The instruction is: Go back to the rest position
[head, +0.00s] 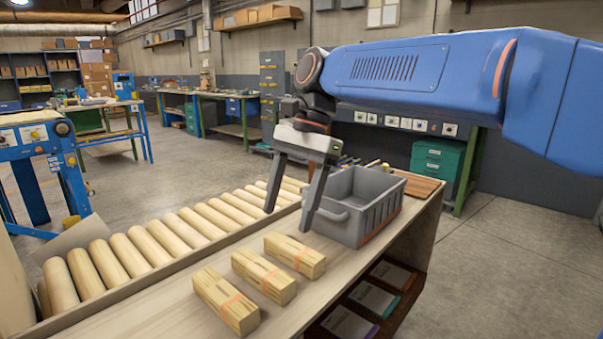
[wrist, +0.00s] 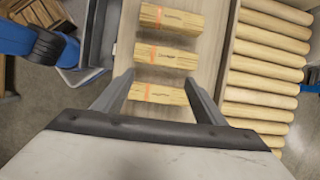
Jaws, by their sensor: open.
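My gripper (head: 290,207) is open and empty, with its two fingers pointing down above the bench, just left of a grey crate (head: 341,221). In the wrist view its fingers (wrist: 155,88) are spread. Several banded wood bundles lie in a row on the bench: a near one (head: 226,301), a middle one (head: 264,275) and a far one (head: 295,255). In the wrist view one bundle (wrist: 157,94) shows between the fingertips, and I cannot tell the height gap. The other two (wrist: 167,58) (wrist: 171,20) lie beyond it.
A row of turned wooden rollers (head: 150,245) runs along the bench's left side. A brown slatted board (head: 417,185) lies behind the crate. Boxes sit on a shelf (head: 357,331) under the bench. A blue-framed machine (head: 40,140) stands at left. The floor at right is clear.

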